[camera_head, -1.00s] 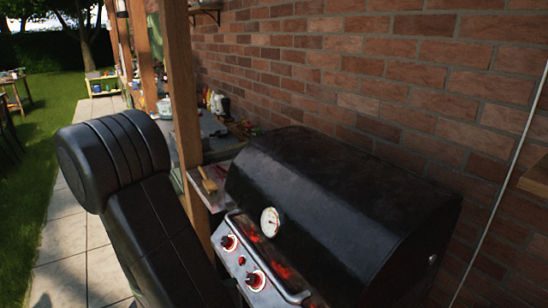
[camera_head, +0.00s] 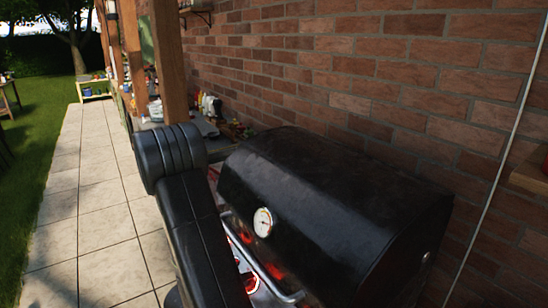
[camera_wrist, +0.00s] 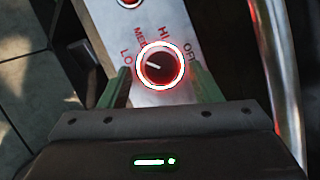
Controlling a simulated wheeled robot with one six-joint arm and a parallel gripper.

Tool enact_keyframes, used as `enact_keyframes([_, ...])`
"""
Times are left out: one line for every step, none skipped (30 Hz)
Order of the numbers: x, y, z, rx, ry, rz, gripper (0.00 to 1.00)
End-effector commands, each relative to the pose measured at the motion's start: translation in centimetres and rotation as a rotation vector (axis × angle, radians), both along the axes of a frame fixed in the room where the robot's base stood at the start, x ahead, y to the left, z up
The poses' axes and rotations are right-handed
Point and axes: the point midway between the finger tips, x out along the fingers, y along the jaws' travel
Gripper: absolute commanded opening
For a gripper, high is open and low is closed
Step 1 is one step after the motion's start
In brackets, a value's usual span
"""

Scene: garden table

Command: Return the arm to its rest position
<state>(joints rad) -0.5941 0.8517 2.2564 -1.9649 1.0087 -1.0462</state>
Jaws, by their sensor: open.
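My arm (camera_head: 190,215) stands in front of the grill's left end in the head view and hides part of its control panel. My gripper (camera_wrist: 161,76) shows in the wrist view, with its two green fingers apart. A round dark knob (camera_wrist: 163,68) with a lit red-white ring is in line between the fingers. Whether they touch it cannot be told. Its white pointer mark points left, toward the LO and MED lettering. The fingers are hidden in the head view.
The black grill (camera_head: 330,205) has its lid shut, with a round gauge (camera_head: 263,222) on it. A brick wall (camera_head: 400,90) runs behind. A wooden post (camera_head: 167,60) and a cluttered counter (camera_head: 228,148) lie beyond. The paved path (camera_head: 95,215) at left is clear.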

Motion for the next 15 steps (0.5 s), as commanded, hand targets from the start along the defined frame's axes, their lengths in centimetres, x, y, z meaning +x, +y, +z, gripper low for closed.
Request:
enact_keyframes([0.31, -0.27, -0.22, 0.0, 0.0, -0.002, 0.57])
enact_keyframes([0.45, -0.33, -0.31, 0.0, 0.0, -0.002, 0.57])
enact_keyframes([0.62, -0.44, -0.43, 0.0, 0.0, -0.002, 0.57])
enact_keyframes([0.73, -0.51, -0.51, 0.0, 0.0, -0.002, 0.57])
enact_keyframes([0.82, -0.56, -0.56, 0.0, 0.0, -0.002, 0.57])
enact_keyframes([0.91, -0.59, -0.64, 0.001, 0.0, -0.001, 0.57])
enact_keyframes([0.96, -0.61, -0.67, 0.001, 0.0, -0.001, 0.57])
enact_keyframes([0.99, -0.62, -0.7, 0.001, 0.0, -0.001, 0.57])
enact_keyframes([1.02, -0.63, -0.72, 0.001, -0.001, 0.0, 0.57])
enact_keyframes([1.03, -0.63, -0.73, 0.001, -0.001, 0.0, 0.57])
enact_keyframes([1.04, -0.64, -0.73, 0.001, -0.001, 0.0, 0.57])
enact_keyframes([1.03, -0.63, -0.73, 0.001, -0.001, 0.0, 0.57])
enact_keyframes([1.03, -0.63, -0.73, 0.001, -0.001, 0.0, 0.57])
enact_keyframes([1.02, -0.63, -0.72, 0.001, -0.001, 0.0, 0.57])
enact_keyframes([1.02, -0.63, -0.72, 0.001, -0.001, 0.0, 0.57])
